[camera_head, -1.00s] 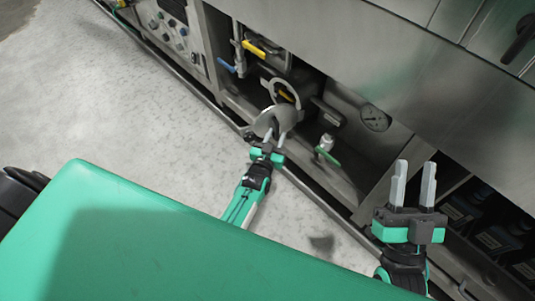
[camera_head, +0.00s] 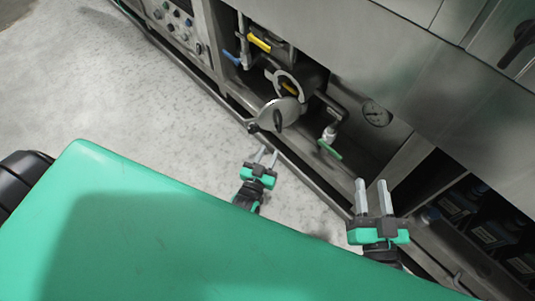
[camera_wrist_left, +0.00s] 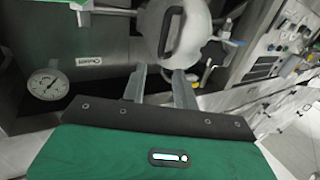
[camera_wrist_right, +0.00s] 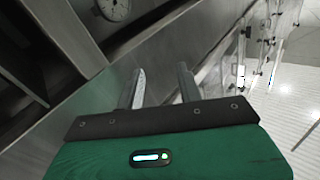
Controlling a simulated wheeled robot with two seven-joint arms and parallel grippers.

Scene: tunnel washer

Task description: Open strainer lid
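The round metal strainer lid (camera_head: 271,121) hangs swung out from the strainer opening (camera_head: 290,86) in the machine's lower bay. Its dark handle faces outward; lid and handle also show in the left wrist view (camera_wrist_left: 196,35). My left gripper (camera_head: 266,158) is open and empty, just in front of and below the lid, apart from it. In the left wrist view its fingers (camera_wrist_left: 166,85) are spread, with the lid beyond the tips. My right gripper (camera_head: 372,196) is open and empty in front of the machine's lower frame; its spread fingers show in the right wrist view (camera_wrist_right: 160,88).
A valve with a green handle (camera_head: 329,147) sits right of the lid. A pressure gauge (camera_head: 375,114) is farther right. Yellow (camera_head: 259,43) and blue (camera_head: 231,57) valve handles are above left. Dark containers (camera_head: 487,232) stand at lower right. The floor (camera_head: 150,100) at left is clear.

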